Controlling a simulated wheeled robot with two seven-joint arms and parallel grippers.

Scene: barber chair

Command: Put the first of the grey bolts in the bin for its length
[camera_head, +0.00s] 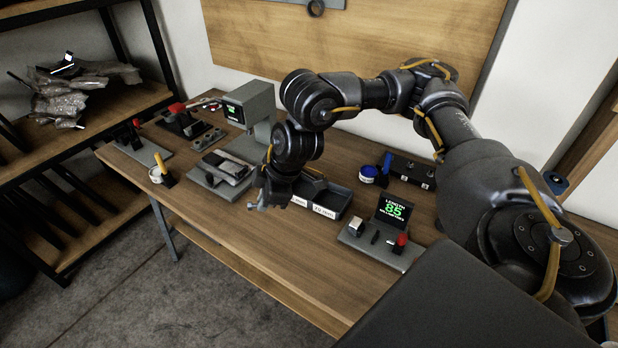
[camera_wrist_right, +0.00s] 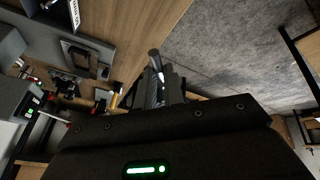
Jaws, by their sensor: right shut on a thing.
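My right gripper (camera_head: 262,203) hangs over the front of the wooden table (camera_head: 290,262), left of a dark bin tray (camera_head: 333,195) with white labels on its front. In the right wrist view, my right gripper (camera_wrist_right: 160,88) is shut on a grey bolt (camera_wrist_right: 154,57), whose end sticks out past the fingers. The bolt is hard to make out in the head view. A length gauge (camera_head: 393,212) on the right reads 85 in green. The label text on the bins is too small to read surely. My left gripper is not in view.
Left of the gripper stands a grey machine (camera_head: 255,104) with a small screen, and a grey stand (camera_head: 222,172). A blue-lidded cup (camera_head: 369,173) and a dark box (camera_head: 411,170) stand behind the gauge. The table's front strip is clear. Shelves (camera_head: 75,130) stand at left.

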